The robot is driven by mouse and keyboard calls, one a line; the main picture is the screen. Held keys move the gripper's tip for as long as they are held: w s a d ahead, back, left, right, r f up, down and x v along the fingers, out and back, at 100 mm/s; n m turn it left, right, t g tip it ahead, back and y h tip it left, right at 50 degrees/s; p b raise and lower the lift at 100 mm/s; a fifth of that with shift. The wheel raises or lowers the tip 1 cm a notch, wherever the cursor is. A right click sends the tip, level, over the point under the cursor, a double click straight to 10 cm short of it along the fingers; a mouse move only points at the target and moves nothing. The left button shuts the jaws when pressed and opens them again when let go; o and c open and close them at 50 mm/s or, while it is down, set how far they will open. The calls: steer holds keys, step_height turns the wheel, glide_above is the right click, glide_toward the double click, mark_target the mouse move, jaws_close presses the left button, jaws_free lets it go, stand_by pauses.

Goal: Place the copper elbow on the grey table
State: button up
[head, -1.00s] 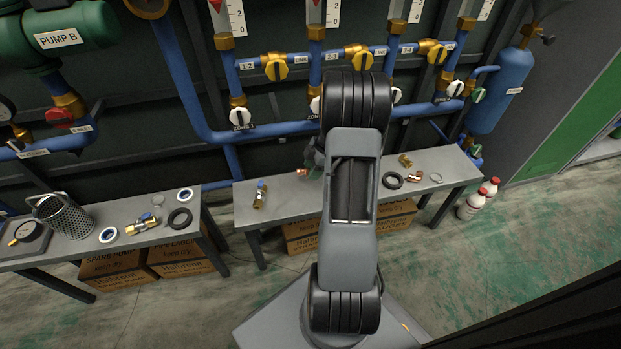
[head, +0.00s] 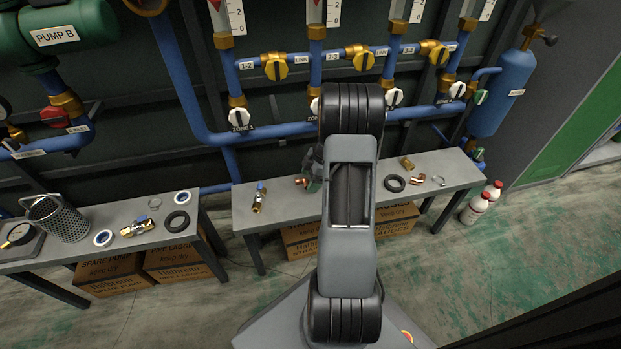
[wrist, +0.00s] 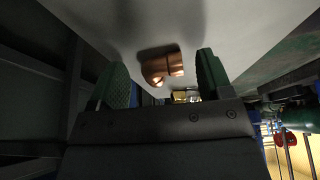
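The copper elbow (wrist: 160,66) lies between my two fingers in the wrist view, on or very near the grey tabletop, with its shadow beside it. There are gaps between the elbow and both fingers, so my gripper (wrist: 163,78) is open around it. In the head view the elbow (head: 300,181) shows at the left of my gripper (head: 312,172), over the middle of the grey table (head: 285,207). My arm hides part of the gripper and table there. A second copper piece (head: 417,179) lies farther right on the table.
A brass valve with a blue handle (head: 259,198) lies left on the table. A black ring (head: 394,183) and a brass fitting (head: 407,163) lie right. Pipes with white valve knobs (head: 239,118) run behind. A second bench (head: 75,257) with a mesh basket (head: 58,217) stands left.

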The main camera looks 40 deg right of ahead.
steer(key=shift+r, duration=0.1)
steer(key=p+v, duration=0.5)
steer(key=v, duration=0.6)
steer(key=s+a+r+m+h, duration=0.1)
steer(key=a+r+m, duration=0.2)
steer(key=a+r, duration=0.35)
steer(key=s+a+r+m+h, duration=0.1)
steer(key=a+r+m, duration=0.2)
steer(key=a, duration=0.7)
steer(key=s+a+r+m+h, duration=0.2)
steer(key=s+a+m, duration=0.4)
steer(key=s+a, duration=0.3)
steer(key=shift+a+r+m+t, duration=0.3)
steer(key=shift+a+m+t, duration=0.1)
steer(key=shift+a, duration=0.4)
steer(key=shift+r, duration=0.1)
